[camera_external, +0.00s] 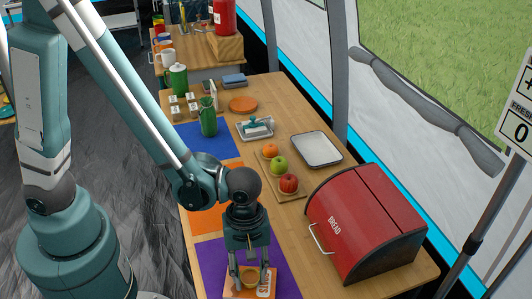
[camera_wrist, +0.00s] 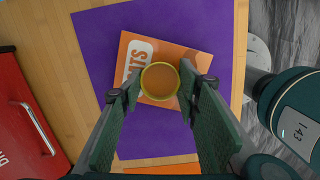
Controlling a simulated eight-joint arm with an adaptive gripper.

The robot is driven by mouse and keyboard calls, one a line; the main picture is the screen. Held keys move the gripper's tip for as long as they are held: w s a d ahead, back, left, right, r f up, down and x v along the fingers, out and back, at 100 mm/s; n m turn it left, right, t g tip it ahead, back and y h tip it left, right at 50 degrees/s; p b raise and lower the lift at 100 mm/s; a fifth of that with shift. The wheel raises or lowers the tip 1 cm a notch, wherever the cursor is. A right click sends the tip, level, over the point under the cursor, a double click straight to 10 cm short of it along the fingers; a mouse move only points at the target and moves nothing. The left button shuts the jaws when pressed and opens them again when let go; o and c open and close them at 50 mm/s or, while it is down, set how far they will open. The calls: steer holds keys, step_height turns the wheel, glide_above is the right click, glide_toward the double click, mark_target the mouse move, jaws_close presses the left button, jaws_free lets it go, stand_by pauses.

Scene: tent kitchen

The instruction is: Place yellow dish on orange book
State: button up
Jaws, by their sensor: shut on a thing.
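The yellow dish (camera_wrist: 160,80) is small and round, seen from above in the wrist view between my fingertips. My gripper (camera_external: 251,277) is shut on the dish, which also shows in the external view (camera_external: 250,279). In the external view the book (camera_external: 232,291) shows around the fingers. The dish is over the middle of the book; I cannot tell whether it touches the cover. The fingers hide the dish's sides.
The book lies on a purple mat (camera_external: 213,258). A red bread box (camera_external: 366,222) stands to the right. A board with an orange, a green apple and a red apple (camera_external: 289,183) lies behind, near a white tray (camera_external: 317,148). A green jug (camera_external: 208,117) stands farther back.

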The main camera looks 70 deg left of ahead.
mark_target(249, 271)
steer(key=shift+f, duration=0.15)
steer(key=o, duration=0.9)
steer(key=shift+a+r+p, duration=0.25)
steer(key=shift+r+p, duration=0.25)
steer(key=shift+r, duration=1.55)
steer(key=shift+a+r+p, duration=0.2)
steer(key=shift+r+p, duration=0.35)
steer(key=shift+r, duration=1.5)
steer(key=shift+a+r+p, duration=0.25)
steer(key=shift+r+p, duration=0.25)
steer(key=shift+r, duration=1.55)
steer(key=shift+w, duration=0.1)
